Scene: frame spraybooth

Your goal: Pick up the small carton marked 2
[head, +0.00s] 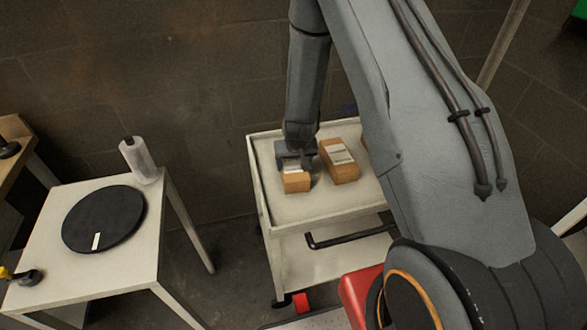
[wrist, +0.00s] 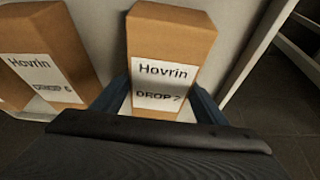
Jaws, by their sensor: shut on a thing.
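In the head view the carton (head: 297,184) is at the white trolley's top (head: 290,208), below my gripper (head: 296,160). I cannot tell whether it touches the trolley top.
A second carton labelled "DROP 6" (wrist: 48,55) stands close beside it; it also shows in the head view (head: 343,172). The trolley's front top is clear.

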